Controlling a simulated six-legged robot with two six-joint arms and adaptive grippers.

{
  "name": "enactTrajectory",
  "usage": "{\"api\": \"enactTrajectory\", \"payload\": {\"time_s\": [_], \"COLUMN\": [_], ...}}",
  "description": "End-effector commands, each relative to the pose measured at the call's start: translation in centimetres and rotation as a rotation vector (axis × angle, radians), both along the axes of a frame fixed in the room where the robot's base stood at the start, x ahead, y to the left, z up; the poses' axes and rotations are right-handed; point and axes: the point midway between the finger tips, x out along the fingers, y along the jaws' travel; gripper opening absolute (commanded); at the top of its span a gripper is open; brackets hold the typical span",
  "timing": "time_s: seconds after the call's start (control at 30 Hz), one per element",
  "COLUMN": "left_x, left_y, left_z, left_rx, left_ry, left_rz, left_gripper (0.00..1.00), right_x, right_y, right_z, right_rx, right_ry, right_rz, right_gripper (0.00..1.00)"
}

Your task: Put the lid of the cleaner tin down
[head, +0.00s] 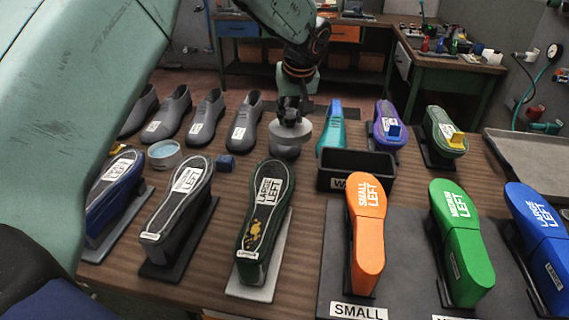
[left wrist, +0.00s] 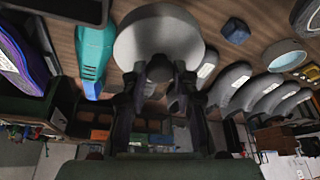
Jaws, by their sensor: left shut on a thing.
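My left gripper (head: 291,112) is shut on the grey round lid (head: 287,140), gripping it by its knob from above. The lid is over the wooden table between the row of grey shoes and a teal tool; I cannot tell whether it touches the table. In the left wrist view the lid (left wrist: 160,35) is a wide grey disc, with its knob between the fingers of the gripper (left wrist: 160,72). The open cleaner tin (head: 164,153) stands to the left, round with a pale blue inside. It also shows in the left wrist view (left wrist: 285,55). My right gripper is not in view.
Grey shoes (head: 245,120) stand left of the lid. A small blue block (head: 225,162) lies between tin and lid. The teal tool (head: 331,130) and a black bin (head: 355,182) are close on the right. Labelled shoe forms (head: 265,205) stand in front.

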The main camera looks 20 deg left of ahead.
Motion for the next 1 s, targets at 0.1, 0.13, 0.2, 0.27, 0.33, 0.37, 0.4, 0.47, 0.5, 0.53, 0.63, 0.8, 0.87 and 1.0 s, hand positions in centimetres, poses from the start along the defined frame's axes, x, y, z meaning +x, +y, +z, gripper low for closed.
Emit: {"api": "enactTrajectory", "payload": {"time_s": [0.1, 0.13, 0.2, 0.27, 0.33, 0.37, 0.4, 0.47, 0.5, 0.53, 0.63, 0.8, 0.87, 1.0], "left_x": [-0.1, -0.1, -0.1, -0.1, -0.1, -0.1, -0.1, 0.0, 0.0, 0.0, -0.1, -0.1, -0.1, 0.0], "left_y": [-0.1, -0.1, -0.1, 0.0, 0.0, 0.0, 0.0, 0.1, 0.1, 0.2, 0.2, 0.3, 0.3, 0.3], "left_z": [-3.1, -3.8, -5.4, -6.7, -7.9, -8.4, -8.8, -9.3, -9.5, -9.6, -10.2, -12.6, -13.3, -13.5], "left_rx": [0.001, 0.001, 0.0, 0.001, 0.0, 0.0, 0.0, 0.0, 0.0, 0.0, 0.0, 0.0, 0.0, -0.001], "left_ry": [0.003, 0.003, 0.002, 0.003, 0.002, 0.001, 0.0, -0.002, -0.001, -0.001, 0.0, 0.001, 0.0, -0.003], "left_rz": [-0.001, -0.001, -0.001, 0.0, -0.001, 0.0, 0.001, 0.001, 0.001, 0.001, 0.001, 0.001, 0.0, 0.001], "left_gripper": [0.11, 0.11, 0.11, 0.11, 0.11, 0.11, 0.11, 0.11, 0.11, 0.11, 0.11, 0.11, 0.11, 0.11], "right_x": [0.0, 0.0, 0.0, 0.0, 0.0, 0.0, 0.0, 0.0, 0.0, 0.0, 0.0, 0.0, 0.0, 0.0], "right_y": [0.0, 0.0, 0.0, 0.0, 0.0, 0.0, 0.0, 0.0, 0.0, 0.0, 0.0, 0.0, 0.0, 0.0], "right_z": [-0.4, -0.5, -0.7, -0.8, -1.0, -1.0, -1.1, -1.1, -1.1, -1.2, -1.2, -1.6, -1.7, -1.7], "right_rx": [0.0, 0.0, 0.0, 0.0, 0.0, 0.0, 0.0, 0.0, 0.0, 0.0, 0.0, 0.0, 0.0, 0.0], "right_ry": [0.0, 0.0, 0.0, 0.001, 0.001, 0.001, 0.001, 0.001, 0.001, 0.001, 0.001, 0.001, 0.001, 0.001], "right_rz": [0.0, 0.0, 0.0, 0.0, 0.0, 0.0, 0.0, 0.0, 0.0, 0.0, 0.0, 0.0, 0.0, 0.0], "right_gripper": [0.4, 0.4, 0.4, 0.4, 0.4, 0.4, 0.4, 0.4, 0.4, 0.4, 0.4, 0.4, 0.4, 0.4]}}
